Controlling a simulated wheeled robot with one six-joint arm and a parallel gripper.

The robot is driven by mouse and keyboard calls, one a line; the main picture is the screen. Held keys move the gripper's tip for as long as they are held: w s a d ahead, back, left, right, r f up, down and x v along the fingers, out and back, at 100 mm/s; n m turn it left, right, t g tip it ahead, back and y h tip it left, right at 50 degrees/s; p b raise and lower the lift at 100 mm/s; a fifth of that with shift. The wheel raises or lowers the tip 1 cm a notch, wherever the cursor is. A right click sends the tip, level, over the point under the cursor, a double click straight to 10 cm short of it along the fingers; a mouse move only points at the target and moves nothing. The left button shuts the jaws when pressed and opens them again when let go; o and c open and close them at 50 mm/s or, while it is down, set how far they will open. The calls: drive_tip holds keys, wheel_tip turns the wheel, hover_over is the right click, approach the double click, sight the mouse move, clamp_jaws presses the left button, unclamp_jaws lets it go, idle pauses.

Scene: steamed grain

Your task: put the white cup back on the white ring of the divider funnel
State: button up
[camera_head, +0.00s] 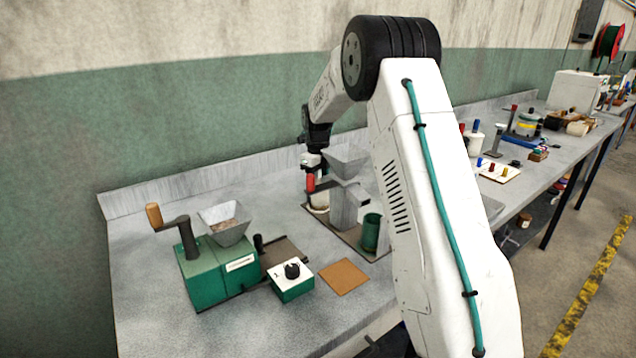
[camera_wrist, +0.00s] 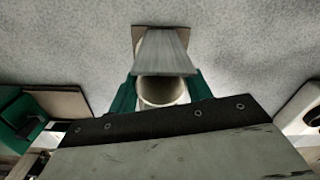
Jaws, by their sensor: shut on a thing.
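The white cup (camera_head: 318,203) is low at the left side of the divider funnel (camera_head: 346,162), close to its base plate. In the wrist view the cup (camera_wrist: 160,100) is between the green fingers of my gripper (camera_wrist: 162,84), which is shut on it. The cup's open mouth faces the wrist camera, and a grey sloped part of the divider (camera_wrist: 165,50) covers its far side. In the head view my gripper (camera_head: 314,180) is beside the divider, with its fingertips hard to make out. I cannot make out the white ring, nor whether the cup touches it.
A green cup (camera_head: 372,232) stands at the divider's right front. A green hand mill (camera_head: 215,265) with a hopper, a small green control box (camera_head: 292,282) and a brown square mat (camera_head: 343,276) are to the left and front.

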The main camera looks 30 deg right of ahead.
drive_tip(key=o, duration=1)
drive_tip(key=shift+o, duration=0.2)
wheel_tip(320, 180, up, 12)
drive_tip(key=s+a+r+n, duration=0.8)
drive_tip(key=s+a, duration=0.1)
drive_tip(key=s, duration=0.2)
drive_tip(key=s+a+r+n, duration=0.2)
drive_tip(key=s+a+n, duration=0.4)
drive_tip(key=s+n, duration=0.45)
drive_tip(key=s+a+f+n, duration=0.2)
drive_tip(key=s+n, duration=0.2)
drive_tip(key=s, duration=0.4)
drive_tip(key=s+a+f+n+t, duration=0.1)
drive_tip(key=s+a+f+n, duration=0.1)
drive_tip(key=s+n, duration=0.3)
drive_tip(key=s+a+f+n, duration=0.3)
drive_tip(key=s+n, duration=0.2)
drive_tip(key=s, duration=0.6)
drive_tip(key=shift+f, duration=0.2)
